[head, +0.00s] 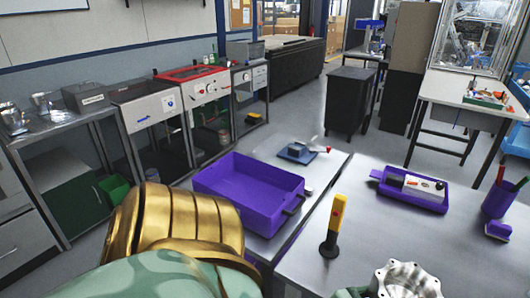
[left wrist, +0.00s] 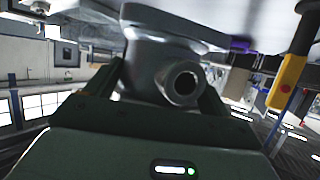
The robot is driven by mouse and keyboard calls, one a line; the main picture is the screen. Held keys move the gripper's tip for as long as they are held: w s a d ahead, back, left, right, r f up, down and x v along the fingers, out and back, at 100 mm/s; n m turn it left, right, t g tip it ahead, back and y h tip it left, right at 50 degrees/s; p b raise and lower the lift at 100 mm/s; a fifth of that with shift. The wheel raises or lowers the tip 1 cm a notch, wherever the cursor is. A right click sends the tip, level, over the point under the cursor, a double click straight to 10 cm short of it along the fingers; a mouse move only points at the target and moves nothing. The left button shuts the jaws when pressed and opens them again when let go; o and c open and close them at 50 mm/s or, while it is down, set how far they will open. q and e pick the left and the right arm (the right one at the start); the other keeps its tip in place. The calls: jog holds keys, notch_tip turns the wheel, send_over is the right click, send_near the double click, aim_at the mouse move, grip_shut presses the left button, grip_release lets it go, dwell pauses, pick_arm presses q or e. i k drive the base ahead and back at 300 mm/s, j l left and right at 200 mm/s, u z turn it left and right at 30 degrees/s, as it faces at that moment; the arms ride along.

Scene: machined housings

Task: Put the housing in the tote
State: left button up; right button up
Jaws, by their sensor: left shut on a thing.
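The housing (head: 408,281), a silver metal part with a round flange and bolt holes, is at the bottom right of the head view, cut off by the edge. In the left wrist view the grey housing (left wrist: 165,58) shows a round side port and a wide flange. My left gripper (left wrist: 160,82) is shut on its body, with dark fingers on both sides. Whether the housing touches the table cannot be told. The purple tote (head: 230,205) stands open and looks empty, left of the housing across the tables. My right gripper is not in view.
A yellow-handled tool (head: 333,228) stands upright between tote and housing. A small blue tray (head: 297,154) with a grey part lies behind the tote. A purple tray (head: 422,201) with a box and a purple cup (head: 498,202) are at right. The middle of the right table is bare.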

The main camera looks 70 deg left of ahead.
aim_at(268, 208)
jog(key=k+j, duration=0.15)
jog(key=j, duration=0.3)
jog(key=k+j+z, duration=0.15)
jog(key=j, duration=0.3)
jog(key=k+j, duration=0.2)
jog(key=j, duration=0.25)
jog(key=k+j+z, duration=0.15)
jog(key=j, duration=0.25)
jog(key=k+j, duration=0.2)
jog(key=j, duration=0.2)
jog(key=k+j+z, duration=0.15)
jog(key=j, duration=0.55)
jog(key=k+j, duration=0.15)
jog(key=j, duration=0.1)
